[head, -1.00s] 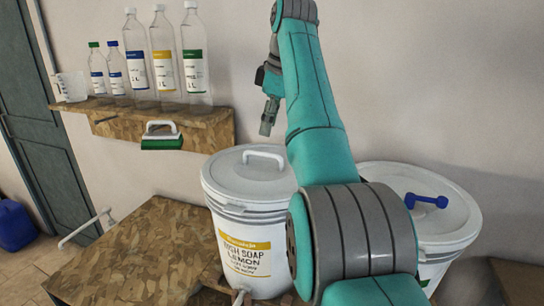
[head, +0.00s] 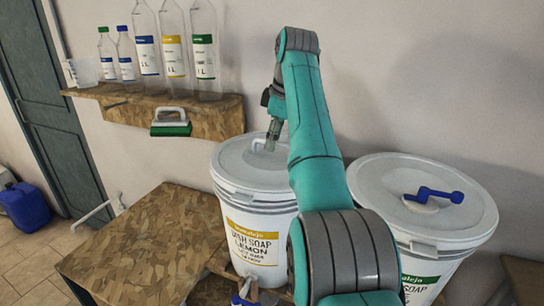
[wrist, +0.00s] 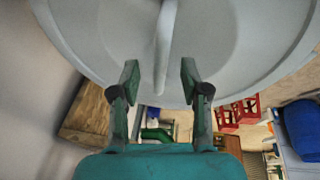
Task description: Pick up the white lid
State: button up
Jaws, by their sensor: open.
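The white lid (head: 235,168) sits on the drum labelled dish soap lemon (head: 262,245). It has a raised white handle, partly hidden behind my gripper (head: 274,134) in the head view. In the wrist view the lid (wrist: 110,45) fills the upper part, and its handle (wrist: 164,50) runs up and down as a pale bar. My gripper (wrist: 160,82) is open there, with one finger on each side of the handle's line. I cannot tell how far above the handle the fingertips are.
A second drum (head: 440,235) stands at right, with a blue tool (head: 433,196) on its lid. A wooden shelf (head: 215,115) with several bottles and a green brush (head: 171,128) is on the wall at left. A wooden table (head: 140,245) stands at front left.

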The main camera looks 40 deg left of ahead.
jog(key=shift+x, duration=1.05)
grip_shut()
jog(key=shift+r, duration=0.15)
